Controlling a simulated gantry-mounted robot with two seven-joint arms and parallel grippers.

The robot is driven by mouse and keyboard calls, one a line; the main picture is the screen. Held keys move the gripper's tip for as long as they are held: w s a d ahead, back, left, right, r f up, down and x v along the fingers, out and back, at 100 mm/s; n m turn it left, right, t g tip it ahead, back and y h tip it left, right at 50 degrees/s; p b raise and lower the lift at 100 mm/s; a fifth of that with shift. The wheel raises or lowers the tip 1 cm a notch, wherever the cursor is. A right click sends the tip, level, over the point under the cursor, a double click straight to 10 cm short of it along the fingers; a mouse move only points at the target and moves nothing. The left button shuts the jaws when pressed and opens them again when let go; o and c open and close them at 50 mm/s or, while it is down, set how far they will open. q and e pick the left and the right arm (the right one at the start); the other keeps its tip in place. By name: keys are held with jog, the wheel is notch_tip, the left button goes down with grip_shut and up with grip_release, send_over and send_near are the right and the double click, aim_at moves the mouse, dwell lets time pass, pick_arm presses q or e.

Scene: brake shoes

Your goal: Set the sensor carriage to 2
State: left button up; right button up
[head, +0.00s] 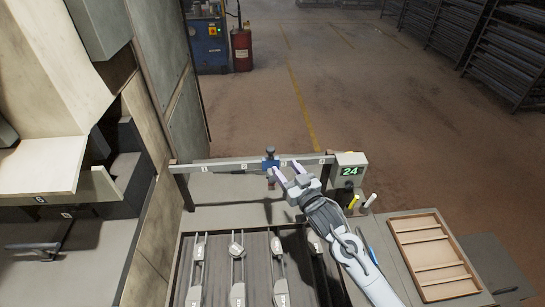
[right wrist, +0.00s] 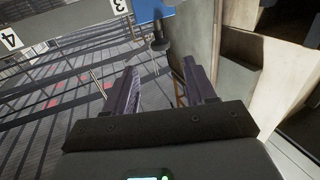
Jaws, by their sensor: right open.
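The sensor carriage (head: 270,163) is a blue block on the grey rail (head: 225,165), between the marks 2 (head: 244,164) and 3 (head: 283,163) and nearer 3. A dark knob is on its top and a reddish part hangs below it. In the right wrist view the blue carriage (right wrist: 154,9) shows at the top edge beside mark 3, with a dark round stem (right wrist: 158,40) under it. My right gripper (head: 288,172) is open and empty, its fingers pointing at the rail just right of the carriage. I see no contact. My left gripper is not in view.
A box with a green display reading 24 (head: 350,171) stands at the rail's right end. Several brake shoes (head: 238,292) lie in a dark tray below. A wooden divided tray (head: 430,255) is at the right. A beige machine (head: 60,160) stands at the left.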

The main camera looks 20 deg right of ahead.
aim_at(273, 152)
jog(key=w, duration=0.3)
jog(key=w+a, duration=0.1)
jog(key=w, duration=0.6)
jog(key=shift+w+a+r, duration=0.1)
jog(key=shift+w+a, duration=0.1)
jog(key=shift+w, duration=0.1)
grip_shut()
